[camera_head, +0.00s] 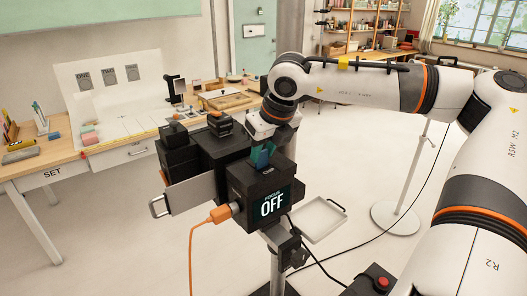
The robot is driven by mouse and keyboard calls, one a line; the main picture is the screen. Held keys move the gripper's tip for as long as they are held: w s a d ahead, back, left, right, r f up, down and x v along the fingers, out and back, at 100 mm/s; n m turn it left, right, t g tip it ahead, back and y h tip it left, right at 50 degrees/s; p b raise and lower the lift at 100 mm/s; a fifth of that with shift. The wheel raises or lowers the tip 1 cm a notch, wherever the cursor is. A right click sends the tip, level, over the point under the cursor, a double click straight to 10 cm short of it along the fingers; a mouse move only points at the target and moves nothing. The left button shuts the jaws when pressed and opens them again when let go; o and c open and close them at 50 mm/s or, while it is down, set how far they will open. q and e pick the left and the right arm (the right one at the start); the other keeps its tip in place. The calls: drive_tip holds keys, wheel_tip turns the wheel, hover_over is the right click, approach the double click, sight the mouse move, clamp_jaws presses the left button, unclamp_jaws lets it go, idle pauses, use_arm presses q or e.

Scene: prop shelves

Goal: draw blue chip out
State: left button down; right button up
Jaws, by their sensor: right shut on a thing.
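A blue-teal chip (262,156) stands upright at the top of a black device (262,190) whose screen reads "OFF". My right gripper (266,137) comes down from above and is shut on the chip. The fingertips are small and partly hidden, and I cannot tell how deep the chip sits in the device. My left gripper is not in view.
An orange cable plug (222,213) enters the device's left side. A silver plate with a handle (190,193) juts out left, and a pale tray (318,219) lies to the right. A workbench (55,157) stands at the left. Open floor surrounds the stand.

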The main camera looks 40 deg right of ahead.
drive_tip(key=shift+r, duration=0.15)
idle(0.4)
drive_tip(key=shift+r+p, duration=0.3)
drive_tip(key=shift+r, duration=0.5)
drive_tip(key=shift+r+p, duration=0.6)
drive_tip(key=shift+r, duration=0.65)
drive_tip(key=shift+r, duration=0.15)
drive_tip(key=shift+r+p, duration=0.95)
drive_tip(key=shift+r, duration=0.95)
